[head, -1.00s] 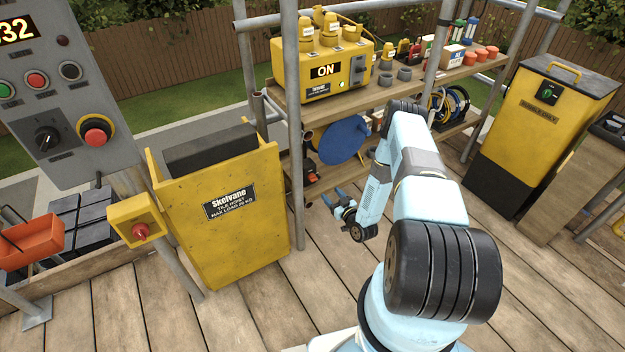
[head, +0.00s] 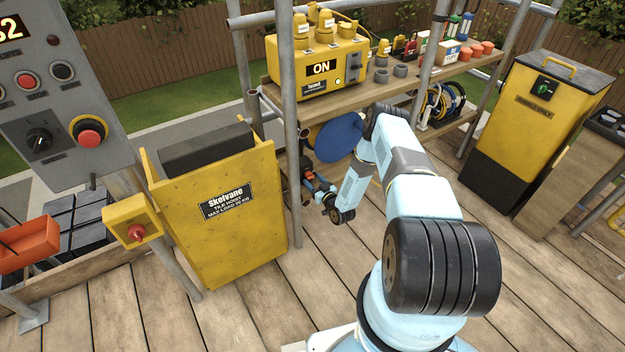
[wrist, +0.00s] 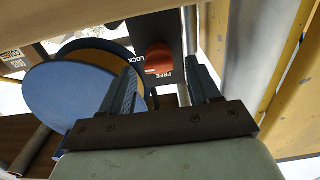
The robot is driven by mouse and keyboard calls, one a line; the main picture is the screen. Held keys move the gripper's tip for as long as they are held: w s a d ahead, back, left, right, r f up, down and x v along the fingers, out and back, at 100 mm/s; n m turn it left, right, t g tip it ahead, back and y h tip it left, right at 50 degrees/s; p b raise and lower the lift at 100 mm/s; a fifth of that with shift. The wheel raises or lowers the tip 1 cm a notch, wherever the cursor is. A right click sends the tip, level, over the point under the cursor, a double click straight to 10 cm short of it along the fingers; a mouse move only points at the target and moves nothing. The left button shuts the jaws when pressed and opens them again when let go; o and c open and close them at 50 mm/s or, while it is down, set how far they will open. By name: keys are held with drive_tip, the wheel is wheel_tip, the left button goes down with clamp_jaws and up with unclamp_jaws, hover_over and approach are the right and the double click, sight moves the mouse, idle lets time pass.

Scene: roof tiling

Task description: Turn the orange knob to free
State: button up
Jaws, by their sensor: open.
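The orange knob (wrist: 159,59) shows in the wrist view on a dark plate (wrist: 168,32), between and beyond my fingertips. White lettering reads "LOCK" to its upper left and "FREE" just below it. My gripper (wrist: 161,78) is open, one finger on each side of the knob in the picture; I cannot tell whether either touches it. In the head view my gripper (head: 309,180) is low beside the scaffold pole, under the shelf. The knob is not clear there.
A blue disc (head: 339,138) stands close by the gripper; it fills the left of the wrist view (wrist: 62,95). A scaffold pole (head: 291,120) and the yellow tile hoist (head: 222,235) are close on the left. The plank floor (head: 320,285) in front is clear.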

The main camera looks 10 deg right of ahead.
sight(309, 176)
drive_tip(key=shift+x, duration=1.1)
drive_tip(key=shift+c, duration=0.2)
drive_tip(key=c, duration=1)
drive_tip(key=shift+o, duration=0.2)
